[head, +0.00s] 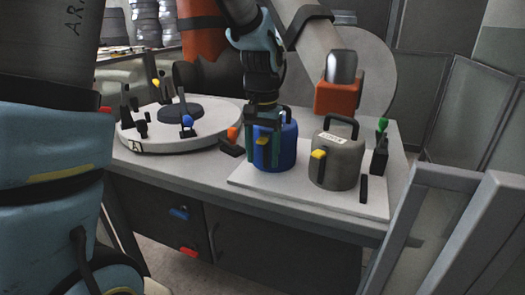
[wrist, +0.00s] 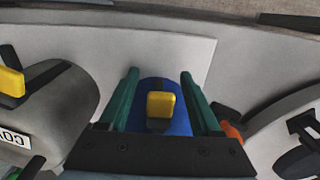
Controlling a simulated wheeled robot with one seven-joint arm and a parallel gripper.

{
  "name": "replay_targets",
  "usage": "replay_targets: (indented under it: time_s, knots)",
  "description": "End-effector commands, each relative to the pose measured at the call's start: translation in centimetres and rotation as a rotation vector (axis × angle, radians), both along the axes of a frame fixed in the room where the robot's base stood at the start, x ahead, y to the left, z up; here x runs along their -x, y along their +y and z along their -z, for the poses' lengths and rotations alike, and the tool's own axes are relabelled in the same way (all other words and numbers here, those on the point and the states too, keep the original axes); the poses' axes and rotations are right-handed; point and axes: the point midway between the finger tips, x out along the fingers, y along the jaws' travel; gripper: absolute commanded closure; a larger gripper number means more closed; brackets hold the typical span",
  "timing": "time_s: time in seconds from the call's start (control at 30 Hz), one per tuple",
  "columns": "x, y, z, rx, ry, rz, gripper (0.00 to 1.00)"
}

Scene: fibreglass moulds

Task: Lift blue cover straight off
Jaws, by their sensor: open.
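The blue cover (head: 285,152) is a rounded pot-like lid with a dark handle and a yellow tab. It stands upright on a pale board on the bench. My gripper (head: 264,160) is at the cover's left front side in the head view, pointing down. In the wrist view, the green fingers of my gripper (wrist: 160,95) are apart, one on each side of the blue cover (wrist: 181,120) and its yellow tab (wrist: 161,104). I cannot tell whether the fingers touch it.
A grey cover (head: 338,168) with a label and yellow tab stands close at the right. A round turntable (head: 190,143) with small pegs is at the left. The pale board (head: 240,178) has bare room in front. An orange block (head: 338,98) stands behind.

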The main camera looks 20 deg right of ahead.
Motion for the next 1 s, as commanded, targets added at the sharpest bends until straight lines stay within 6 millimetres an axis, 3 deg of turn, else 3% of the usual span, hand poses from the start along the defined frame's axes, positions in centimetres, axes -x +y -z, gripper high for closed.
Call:
replay_targets:
  time_s: [0.07, 0.6, 1.0]
  knots:
    - [0.00, 0.00, -0.02, 0.000, 0.000, 0.000, 0.38]
    - [-0.01, -0.01, -0.05, 0.000, 0.000, 0.000, 0.99]
    - [-0.01, -0.01, -0.05, 0.000, 0.000, 0.000, 1.00]
